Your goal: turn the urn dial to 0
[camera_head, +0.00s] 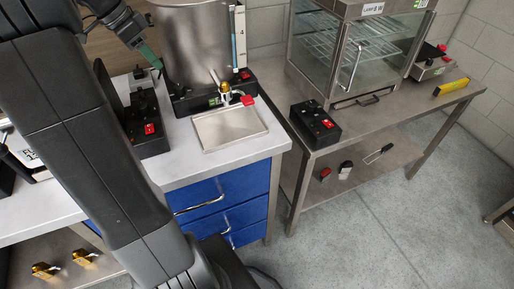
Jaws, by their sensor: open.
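The urn (190,45) is a tall stainless steel cylinder on a black base (246,86), standing at the back of the white-topped counter. A small dark shape on the base's left front may be the dial, but I cannot read its setting or any 0 mark. My gripper (150,60) is at the upper left, just left of the urn's body and above the base's left end. Its teal finger points down and right. It is open with nothing seen in it, and looks apart from the dial area.
Right, a steel table carries a glass display cabinet (345,55) and another switch box (315,123).

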